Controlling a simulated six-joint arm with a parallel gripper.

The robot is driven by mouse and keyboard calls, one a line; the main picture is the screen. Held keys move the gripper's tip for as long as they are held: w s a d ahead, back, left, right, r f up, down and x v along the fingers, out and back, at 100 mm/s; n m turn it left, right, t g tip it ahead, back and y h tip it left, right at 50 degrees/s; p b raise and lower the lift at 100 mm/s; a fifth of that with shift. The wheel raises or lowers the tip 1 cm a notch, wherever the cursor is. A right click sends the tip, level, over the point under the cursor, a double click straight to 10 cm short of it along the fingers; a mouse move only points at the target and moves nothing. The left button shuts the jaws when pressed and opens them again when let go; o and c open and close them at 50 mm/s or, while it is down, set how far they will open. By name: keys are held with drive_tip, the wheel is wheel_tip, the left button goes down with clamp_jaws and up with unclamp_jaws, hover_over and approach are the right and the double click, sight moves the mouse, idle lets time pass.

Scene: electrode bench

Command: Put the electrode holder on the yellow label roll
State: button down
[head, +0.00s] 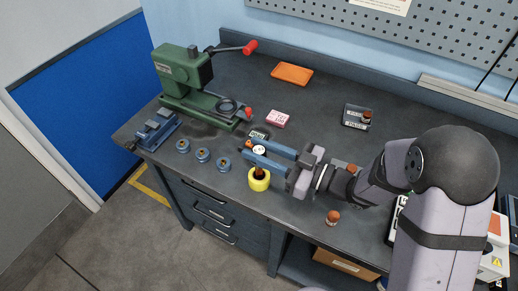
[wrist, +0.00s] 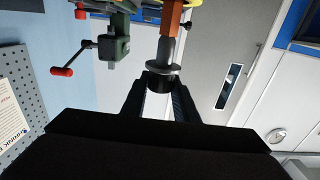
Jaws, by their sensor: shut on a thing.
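My gripper (head: 262,156) has its blue fingers shut on the electrode holder, level, near the front edge of the bench. In the wrist view the electrode holder (wrist: 164,58) is a grey shaft with a flange and an orange-brown end; its dark part sits between the fingertips (wrist: 160,92). The yellow label roll (head: 259,183) stands on the bench just below the fingers. A brown end shows at the roll's opening, under the fingers. I cannot tell whether the holder touches the roll or hangs just over it. The fingers hide much of the holder in the head view.
A green press (head: 190,80) with red-knobbed levers and a blue fixture (head: 155,130) stand at left. A pink block (head: 276,119), an orange tray (head: 292,74) and a dark pad (head: 354,116) lie behind. A brown-topped piece (head: 332,217) stands at right.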

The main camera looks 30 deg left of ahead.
drive_tip(key=shift+f, duration=0.1)
drive_tip(key=shift+f, duration=0.1)
drive_tip(key=c, duration=1.4)
unclamp_jaws()
drive_tip(key=shift+r, duration=0.3)
drive_tip(key=shift+d+f, duration=0.15)
drive_tip(key=shift+d, duration=0.2)
drive_tip(key=d+b, duration=0.2)
drive_tip(key=d, duration=0.9)
drive_tip(key=shift+d, duration=0.15)
